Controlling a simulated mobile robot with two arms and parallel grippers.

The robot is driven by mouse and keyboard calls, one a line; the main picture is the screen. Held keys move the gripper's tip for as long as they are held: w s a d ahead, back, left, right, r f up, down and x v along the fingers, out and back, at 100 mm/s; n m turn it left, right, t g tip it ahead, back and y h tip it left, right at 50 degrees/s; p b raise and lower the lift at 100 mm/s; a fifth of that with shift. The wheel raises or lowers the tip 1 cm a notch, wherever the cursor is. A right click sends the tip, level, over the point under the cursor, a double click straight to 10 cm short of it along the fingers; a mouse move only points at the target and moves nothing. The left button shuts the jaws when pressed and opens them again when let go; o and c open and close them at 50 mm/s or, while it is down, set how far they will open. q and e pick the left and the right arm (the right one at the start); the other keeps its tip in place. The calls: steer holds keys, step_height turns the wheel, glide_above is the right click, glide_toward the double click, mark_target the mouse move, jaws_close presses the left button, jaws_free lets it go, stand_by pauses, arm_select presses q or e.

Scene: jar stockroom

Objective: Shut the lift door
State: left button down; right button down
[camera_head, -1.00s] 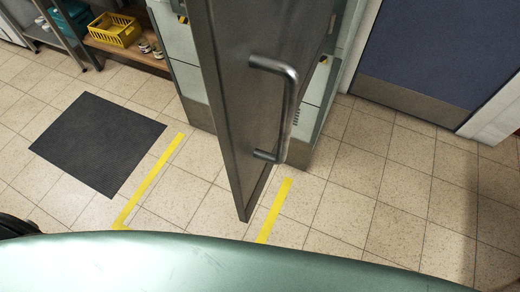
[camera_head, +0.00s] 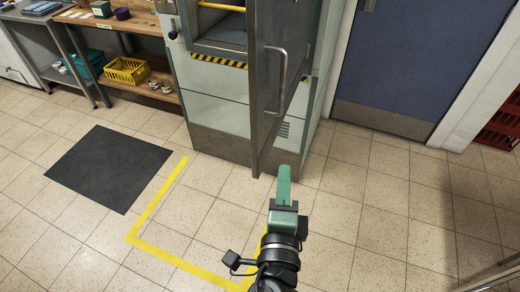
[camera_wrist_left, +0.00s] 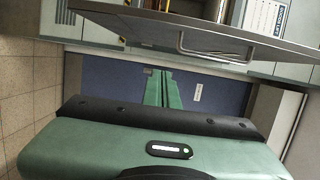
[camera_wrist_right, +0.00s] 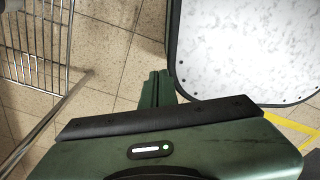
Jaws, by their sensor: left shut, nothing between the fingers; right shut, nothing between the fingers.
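The lift door (camera_head: 281,75) is a dark grey panel standing open, swung out from the right side of the lift cabinet (camera_head: 222,95). Its bar handle (camera_head: 279,80) is on the right-hand face. My left gripper (camera_head: 284,172) is shut and empty, in front of and just right of the door's lower edge in the head view. In the left wrist view the gripper (camera_wrist_left: 163,76) points at the blue door, with the lift door (camera_wrist_left: 210,32) and its handle above it, apart. My right gripper (camera_wrist_right: 157,78) is shut and empty over the floor, seen only in its wrist view.
Yellow tape (camera_head: 150,205) marks the floor before the lift. A dark mat (camera_head: 108,167) lies left. A wooden bench (camera_head: 140,82) holds a yellow basket (camera_head: 127,70). A blue door (camera_head: 405,60) is right. A wire cart (camera_wrist_right: 35,45) stands near my right gripper.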

arm_select(q)
steer(key=w+a+r+p, duration=0.1)
steer(key=w+a+p, duration=0.3)
steer(key=w, duration=0.7)
steer(key=shift+r+p, duration=0.3)
steer(key=shift+p, duration=0.25)
steer(key=shift+a, duration=0.1)
